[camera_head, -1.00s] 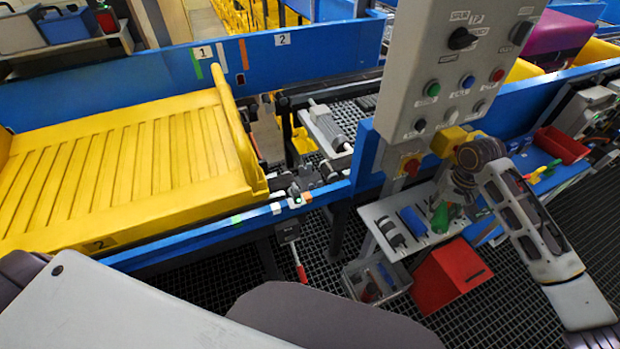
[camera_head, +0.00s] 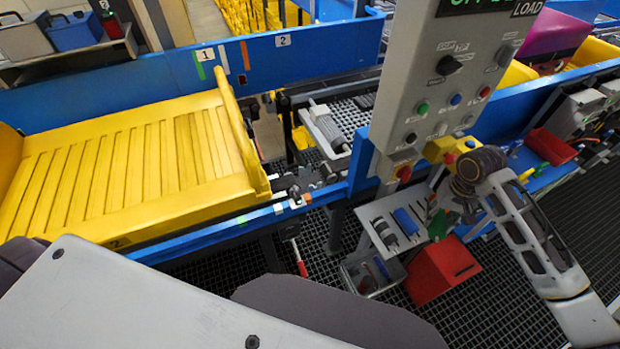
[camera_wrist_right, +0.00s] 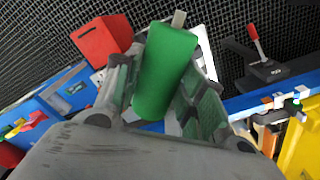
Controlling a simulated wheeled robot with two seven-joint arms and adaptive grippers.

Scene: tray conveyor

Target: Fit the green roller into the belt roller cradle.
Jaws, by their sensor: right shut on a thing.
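My right gripper (camera_head: 441,212) is shut on the green roller (camera_head: 438,226), beside the grey control box post and over the right end of a small white shelf. In the right wrist view the green roller (camera_wrist_right: 166,72) sits between the two fingers, with a pale shaft end sticking out at its top. The post and my wrist partly hide the gripper in the head view. Dark brackets (camera_head: 294,187) show in the gap right of the yellow tray; I cannot tell for sure whether they are the roller cradle. My left gripper is not in view.
The white shelf (camera_head: 375,212) bears a grey roller (camera_head: 381,232) and a blue roller (camera_head: 405,221). A red box (camera_head: 441,271) and a grey bin (camera_head: 351,275) stand below. The grey control box (camera_head: 428,105) and blue rail (camera_head: 365,150) lie between gripper and gap.

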